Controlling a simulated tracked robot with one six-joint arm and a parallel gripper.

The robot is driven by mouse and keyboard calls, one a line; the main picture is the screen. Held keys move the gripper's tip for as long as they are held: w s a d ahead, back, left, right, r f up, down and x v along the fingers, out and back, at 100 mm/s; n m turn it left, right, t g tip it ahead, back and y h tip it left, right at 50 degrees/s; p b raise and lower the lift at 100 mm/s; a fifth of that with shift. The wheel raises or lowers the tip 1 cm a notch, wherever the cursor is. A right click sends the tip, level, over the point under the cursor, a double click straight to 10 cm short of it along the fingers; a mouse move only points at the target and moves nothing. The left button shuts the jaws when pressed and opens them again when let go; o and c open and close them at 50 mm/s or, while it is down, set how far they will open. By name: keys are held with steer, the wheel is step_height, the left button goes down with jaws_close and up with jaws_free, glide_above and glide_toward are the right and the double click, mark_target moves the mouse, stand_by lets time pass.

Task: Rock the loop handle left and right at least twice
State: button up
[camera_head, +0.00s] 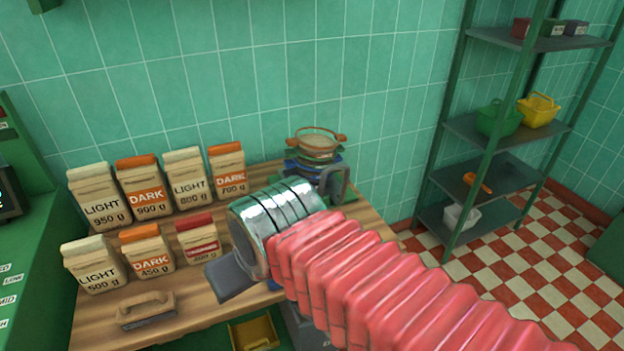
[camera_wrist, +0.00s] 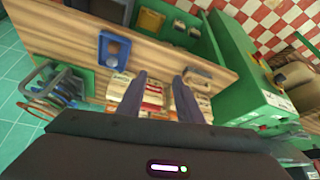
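A dark grey loop handle (camera_head: 338,184) stands at the back right of the wooden table (camera_head: 190,295), beside a blue and green stack (camera_head: 300,168). Part of the stack is hidden behind my arm. In the wrist view the grey loop handle (camera_wrist: 42,76) is at the far left, well off to the side of my fingers. My gripper (camera_wrist: 160,84) is open, its two dark fingers apart with nothing held. It hangs over the table near the bags; one grey finger (camera_head: 232,281) shows in the head view, left of and nearer than the loop handle.
Several coffee bags (camera_head: 145,255) stand in two rows left of my gripper. A wooden-handled tool (camera_head: 147,310) lies at the front left. A sieve-like bowl (camera_head: 317,143) tops the stack. A yellow tray (camera_head: 255,333) sits low in front. Green shelving (camera_head: 500,125) is at the right.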

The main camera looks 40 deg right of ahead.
steer(key=w+d+f+m+y, duration=0.3)
steer(key=w+d+m+y, duration=0.3)
steer(key=m, duration=0.3)
steer(key=w+d+f+m+y, duration=0.3)
steer(key=w+d+m, duration=0.2)
steer(key=w+m, duration=0.35)
steer(key=d+f+m+t+h, duration=0.2)
steer(key=d+m+t, duration=0.4)
steer(key=d, duration=0.9)
steer(key=d+f+m+t+h, duration=0.1)
steer(key=d+f+m+t, duration=0.4)
steer(key=d+m, duration=0.5)
steer(key=d, duration=0.4)
steer(key=shift+s+d+t+h, duration=0.15)
steer(key=shift+d+t+h, duration=0.2)
steer(key=shift+t+h, duration=0.05)
steer(key=shift+f, duration=0.1)
steer(key=x, duration=1.4)
steer(key=shift+s, duration=0.1)
steer(key=shift+c, duration=0.2)
